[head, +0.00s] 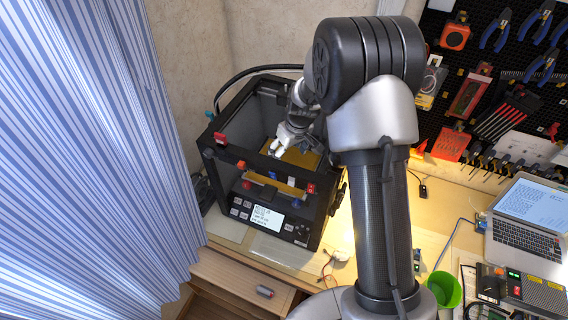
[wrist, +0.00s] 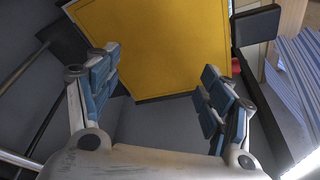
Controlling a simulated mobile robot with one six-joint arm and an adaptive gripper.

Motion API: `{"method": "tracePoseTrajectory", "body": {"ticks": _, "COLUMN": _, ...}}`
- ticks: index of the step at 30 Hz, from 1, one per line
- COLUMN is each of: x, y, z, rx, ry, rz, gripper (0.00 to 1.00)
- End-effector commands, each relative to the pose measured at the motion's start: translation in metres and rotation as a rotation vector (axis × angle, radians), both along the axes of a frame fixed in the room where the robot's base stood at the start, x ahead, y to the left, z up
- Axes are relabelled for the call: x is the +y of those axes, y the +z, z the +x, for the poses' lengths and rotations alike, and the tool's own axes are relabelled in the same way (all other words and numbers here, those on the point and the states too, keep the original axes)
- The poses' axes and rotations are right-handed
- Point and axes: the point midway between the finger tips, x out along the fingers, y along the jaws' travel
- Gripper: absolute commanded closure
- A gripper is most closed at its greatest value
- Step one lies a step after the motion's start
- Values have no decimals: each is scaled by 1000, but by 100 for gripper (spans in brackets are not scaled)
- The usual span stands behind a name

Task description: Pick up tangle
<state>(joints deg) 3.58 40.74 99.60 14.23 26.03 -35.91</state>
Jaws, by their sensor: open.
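My gripper (head: 277,150) reaches into the top of a black box-shaped 3D printer (head: 222,165), over its yellow bed plate (head: 301,158). In the wrist view my gripper (wrist: 158,68) is open, its blue-padded fingers wide apart with nothing between them. The yellow plate (wrist: 155,40) lies beyond the fingertips, and the part of it in view looks bare. I cannot make out a tangle in either view. My arm hides part of the printer and the wall behind it.
The printer's dark frame surrounds my gripper closely. A blue striped curtain (head: 90,150) hangs at left. On the bench at right are a green cup (head: 445,290) and a laptop (head: 528,225). A tool pegboard (head: 490,75) is behind. A small grey cylinder (head: 264,291) lies low in front.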

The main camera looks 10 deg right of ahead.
Motion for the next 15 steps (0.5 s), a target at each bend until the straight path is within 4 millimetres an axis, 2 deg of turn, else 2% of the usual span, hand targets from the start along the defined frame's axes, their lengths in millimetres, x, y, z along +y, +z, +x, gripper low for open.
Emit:
{"method": "tracePoseTrajectory", "body": {"ticks": 9, "x": 7, "y": -43, "z": 11, "rx": 2, "ry": 0, "rz": 0, "gripper": 26}}
{"method": "tracePoseTrajectory", "body": {"ticks": 15, "x": 7, "y": -48, "z": 12, "rx": 1, "ry": 0, "rz": 0, "gripper": 26}}
